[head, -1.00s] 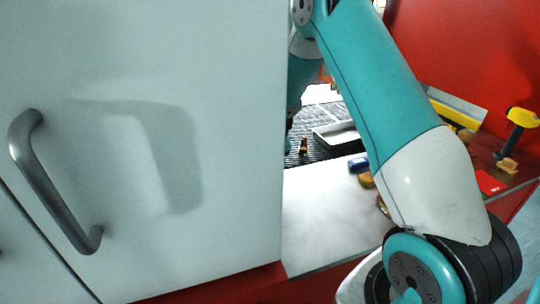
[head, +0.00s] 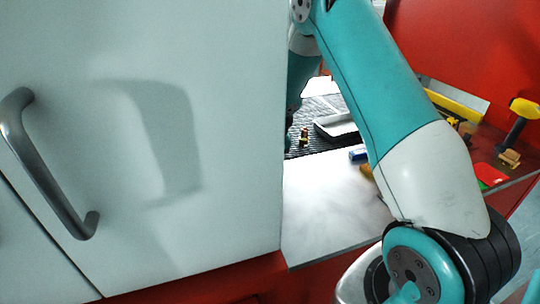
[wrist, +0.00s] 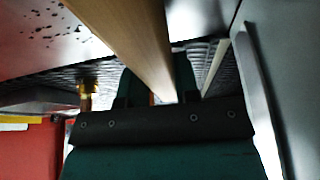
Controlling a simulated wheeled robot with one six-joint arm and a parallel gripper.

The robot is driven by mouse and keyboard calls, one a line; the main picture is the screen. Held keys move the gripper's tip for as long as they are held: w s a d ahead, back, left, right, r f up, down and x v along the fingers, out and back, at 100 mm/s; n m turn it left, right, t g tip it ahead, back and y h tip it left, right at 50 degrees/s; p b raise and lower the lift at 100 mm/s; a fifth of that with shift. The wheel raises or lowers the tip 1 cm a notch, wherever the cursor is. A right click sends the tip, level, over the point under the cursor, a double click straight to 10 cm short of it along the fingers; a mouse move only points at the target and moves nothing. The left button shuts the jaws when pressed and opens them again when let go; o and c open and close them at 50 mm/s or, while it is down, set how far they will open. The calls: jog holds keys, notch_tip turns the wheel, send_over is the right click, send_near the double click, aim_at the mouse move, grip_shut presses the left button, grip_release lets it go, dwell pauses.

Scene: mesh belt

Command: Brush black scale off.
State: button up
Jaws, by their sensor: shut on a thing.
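In the wrist view my gripper (wrist: 155,88) is shut on a long light-wood handle (wrist: 125,35). The handle runs from the top left down between the fingers. Any bristles on it are not visible. Black specks (wrist: 48,28), which look like scale, are scattered on a pale, shiny surface at the upper left. The dark mesh belt (wrist: 215,62) shows behind the fingers, and also in the head view (head: 322,103). A brass fitting (wrist: 87,92) is left of the gripper; a small brass piece (head: 304,137) stands on the belt in the head view. There the white door hides my gripper.
A white door (head: 150,140) with a metal handle (head: 45,170) fills the left of the head view. A pale tray (head: 330,122) lies on the belt. A yellow-headed tool (head: 520,118) stands at the right. The white counter (head: 325,205) in front is mostly clear.

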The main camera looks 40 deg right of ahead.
jog(key=shift+f+b, duration=0.7)
jog(key=shift+f, duration=0.25)
jog(key=shift+d, duration=0.15)
